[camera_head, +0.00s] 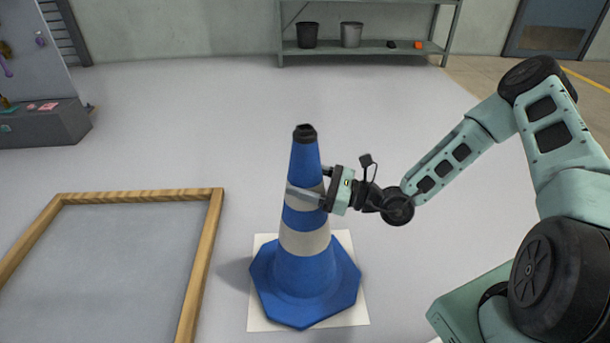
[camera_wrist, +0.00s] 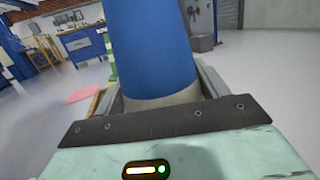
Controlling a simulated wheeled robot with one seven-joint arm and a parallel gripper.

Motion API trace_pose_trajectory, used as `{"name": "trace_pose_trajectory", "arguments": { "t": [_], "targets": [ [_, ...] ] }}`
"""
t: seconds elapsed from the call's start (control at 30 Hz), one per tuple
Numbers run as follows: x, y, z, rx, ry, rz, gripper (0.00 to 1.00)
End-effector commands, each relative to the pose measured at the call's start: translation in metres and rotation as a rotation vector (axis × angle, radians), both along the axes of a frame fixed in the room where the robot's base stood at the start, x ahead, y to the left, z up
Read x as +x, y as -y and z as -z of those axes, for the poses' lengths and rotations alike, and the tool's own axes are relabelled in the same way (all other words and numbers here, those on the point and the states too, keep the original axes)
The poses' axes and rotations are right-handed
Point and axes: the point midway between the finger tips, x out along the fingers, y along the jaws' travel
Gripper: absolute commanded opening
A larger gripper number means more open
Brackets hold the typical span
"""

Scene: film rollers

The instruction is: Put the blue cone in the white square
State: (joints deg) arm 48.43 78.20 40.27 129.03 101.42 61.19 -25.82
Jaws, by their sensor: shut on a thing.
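The blue cone (camera_head: 304,265) with pale bands stands upright in the head view. Its wide base lies over the white square (camera_head: 262,318), whose corners and edges show around it. A shadow lies to the left of the base; I cannot tell whether the base touches the floor. My gripper (camera_head: 308,194) comes in from the right and is shut on the cone's upper body, around a pale band. In the wrist view the cone (camera_wrist: 150,45) rises between the two fingers (camera_wrist: 160,95). The far side of the square is mostly hidden by the cone.
A wooden frame (camera_head: 212,245) lies on the floor to the left of the cone. A shelf (camera_head: 375,48) with buckets stands at the back wall. A dark grey box (camera_head: 45,125) stands at the far left. The floor behind the cone is clear.

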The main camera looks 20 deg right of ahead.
Motion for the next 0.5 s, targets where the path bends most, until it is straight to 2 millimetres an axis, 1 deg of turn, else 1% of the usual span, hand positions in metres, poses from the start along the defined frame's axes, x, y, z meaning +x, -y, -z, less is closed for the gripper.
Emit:
{"name": "trace_pose_trajectory", "arguments": {
  "t": [0.33, 0.37, 0.4, 0.43, 0.5],
  "targets": [
    [0.0003, -0.0006, -0.0004, 0.005, 0.005, -0.001, 0.02],
    [0.0001, 0.0000, 0.0020, 0.001, 0.001, 0.000, 0.78],
    [0.0001, 0.0000, 0.0020, 0.001, 0.001, 0.000, 0.89],
    [0.0002, 0.0000, 0.0020, 0.000, 0.001, 0.000, 0.95],
    [0.0002, 0.0000, 0.0020, 0.000, 0.001, 0.000, 0.95]
  ]
}}
